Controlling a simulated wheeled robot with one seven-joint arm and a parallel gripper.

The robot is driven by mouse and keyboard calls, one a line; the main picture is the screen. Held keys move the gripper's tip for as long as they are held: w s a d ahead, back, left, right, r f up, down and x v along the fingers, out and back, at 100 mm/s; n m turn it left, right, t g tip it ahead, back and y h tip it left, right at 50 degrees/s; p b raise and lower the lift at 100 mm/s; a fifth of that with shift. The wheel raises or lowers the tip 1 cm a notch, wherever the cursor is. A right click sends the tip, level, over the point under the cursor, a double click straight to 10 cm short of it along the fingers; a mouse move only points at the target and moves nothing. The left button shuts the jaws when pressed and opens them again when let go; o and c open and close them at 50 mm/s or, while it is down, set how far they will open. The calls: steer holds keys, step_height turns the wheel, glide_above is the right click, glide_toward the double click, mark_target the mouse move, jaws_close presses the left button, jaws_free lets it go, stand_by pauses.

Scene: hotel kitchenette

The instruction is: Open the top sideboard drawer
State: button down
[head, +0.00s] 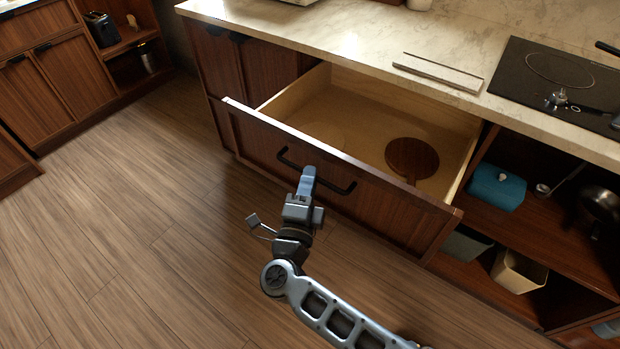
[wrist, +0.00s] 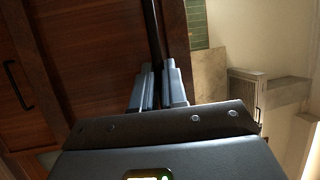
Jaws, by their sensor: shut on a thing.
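The top sideboard drawer (head: 250,122) stands pulled well out from under the counter in the head view. Its front is dark wood with a black bar handle (head: 342,190). A round dark wooden board (head: 412,158) lies inside on the pale drawer floor. My gripper (head: 308,172) is at the drawer front, shut on the handle near its middle. In the wrist view the two fingers (wrist: 158,85) close around the black handle bar (wrist: 152,35). The exact contact is partly hidden by the fingers.
A marble counter (head: 330,30) runs above the drawer, with a cooktop (head: 560,80) on the right. Open shelves at right hold a blue box (head: 497,187) and a pale bin (head: 518,271). The wooden floor (head: 120,220) at left is clear.

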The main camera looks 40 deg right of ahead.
steer(key=c, duration=1.2)
jaws_free()
steer(key=shift+b+v, duration=0.8)
steer(key=shift+v, duration=3.05)
steer(key=shift+f, duration=0.1)
steer(key=s+r+n+y, duration=0.4)
steer(key=s+n+y, duration=0.1)
steer(key=s+n, duration=0.4)
steer(key=s+d+r+n+y, duration=0.1)
steer(key=s+r+n+y, duration=0.3)
steer(key=s+n, duration=0.4)
steer(key=s+r+n+t+y, duration=0.1)
steer(key=s+r+n+y, duration=0.3)
steer(key=s+n, duration=0.5)
steer(key=shift+s+d+r+n+y, duration=0.15)
steer(key=shift+s+y, duration=0.25)
steer(key=shift+s, duration=1.1)
steer(key=shift+s+d+r+n+y, duration=0.15)
steer(key=shift+s+y, duration=0.25)
steer(key=shift+s, duration=1.05)
